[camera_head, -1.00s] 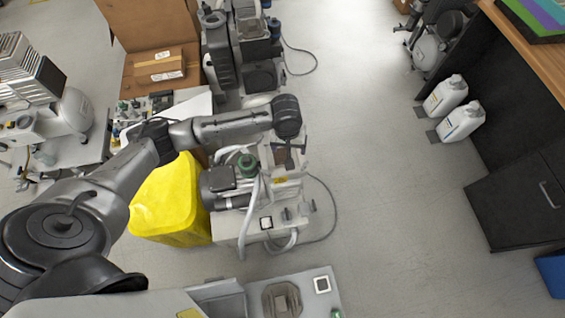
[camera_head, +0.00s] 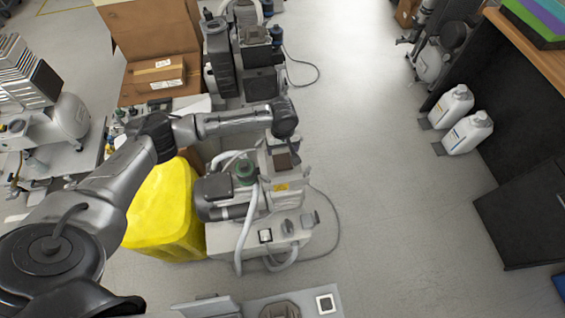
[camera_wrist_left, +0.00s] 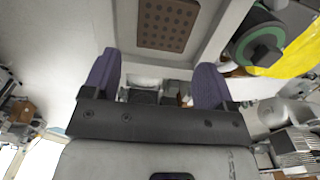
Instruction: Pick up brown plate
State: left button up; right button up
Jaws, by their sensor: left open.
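The brown plate (camera_head: 282,161) sits on top of the grey and white compressor unit (camera_head: 288,190) in the middle of the head view. In the left wrist view it is a brown square with rows of small holes (camera_wrist_left: 168,22), set on a pale surface and cut by the top edge. My left gripper (camera_wrist_left: 154,78) is open and empty, with its two purple-padded fingers apart. The plate lies beyond the fingertips, not between them. In the head view the left wrist is just above the plate and mostly hides the gripper. My right gripper is out of sight.
A yellow bin (camera_head: 165,215) stands left of the compressor. Another dark machine (camera_head: 243,60) and a cardboard box (camera_head: 160,75) are behind it. Hoses and a cable lie around the compressor. Two white jugs (camera_head: 466,132) stand at right, with clear floor between.

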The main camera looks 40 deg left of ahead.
aim_at(282, 158)
pick_arm(q)
jog(key=shift+s+f+b, duration=0.15)
jog(key=shift+f+b, duration=0.4)
jog(key=shift+f, duration=0.85)
jog(key=shift+s+f+b, duration=0.1)
jog(key=shift+f+b, duration=0.45)
jog(key=shift+f, duration=0.85)
jog(key=shift+c, duration=0.4)
jog(key=c, duration=0.7)
jog(key=shift+r, duration=0.15)
